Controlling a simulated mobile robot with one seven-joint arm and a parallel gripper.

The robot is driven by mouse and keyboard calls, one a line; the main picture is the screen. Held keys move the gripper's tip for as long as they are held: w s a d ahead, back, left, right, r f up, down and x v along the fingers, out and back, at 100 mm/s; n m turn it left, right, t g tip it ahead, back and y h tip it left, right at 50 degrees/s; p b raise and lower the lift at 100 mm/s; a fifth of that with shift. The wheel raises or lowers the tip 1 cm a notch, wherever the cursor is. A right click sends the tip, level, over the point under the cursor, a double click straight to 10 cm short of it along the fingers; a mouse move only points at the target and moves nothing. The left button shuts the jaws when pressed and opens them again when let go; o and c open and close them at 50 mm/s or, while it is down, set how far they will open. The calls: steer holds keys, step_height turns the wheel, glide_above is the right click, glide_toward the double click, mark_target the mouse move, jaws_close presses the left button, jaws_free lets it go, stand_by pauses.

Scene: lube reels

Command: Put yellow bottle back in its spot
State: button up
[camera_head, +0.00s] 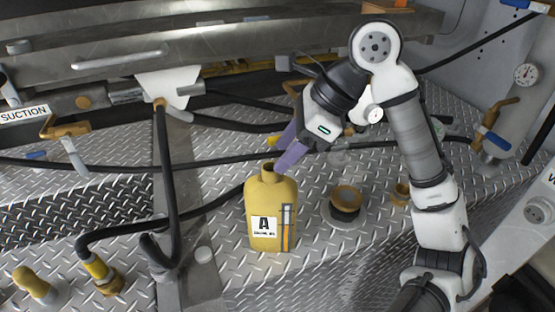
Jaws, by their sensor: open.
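The yellow bottle (267,214) stands upright on the diamond-plate floor near the middle of the head view. It has a white label with a black letter A and a gauge strip on its right side. My gripper (283,158) is just above and behind the bottle's neck, with its purple fingers pointing down and left. The fingers are open, and one overlaps the neck's right edge in the picture. I cannot tell whether they touch the bottle. The bottle's spot cannot be made out.
A round brass-topped fitting (346,200) stands right of the bottle. Black hoses (170,170) run across the plate on the left. A brass hose coupling (105,279) lies at front left. A metal beam (200,50) spans the back. A brass valve (497,112) is at right.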

steer(key=v, duration=0.8)
steer(key=shift+r+b, duration=0.2)
steer(key=shift+b, duration=0.1)
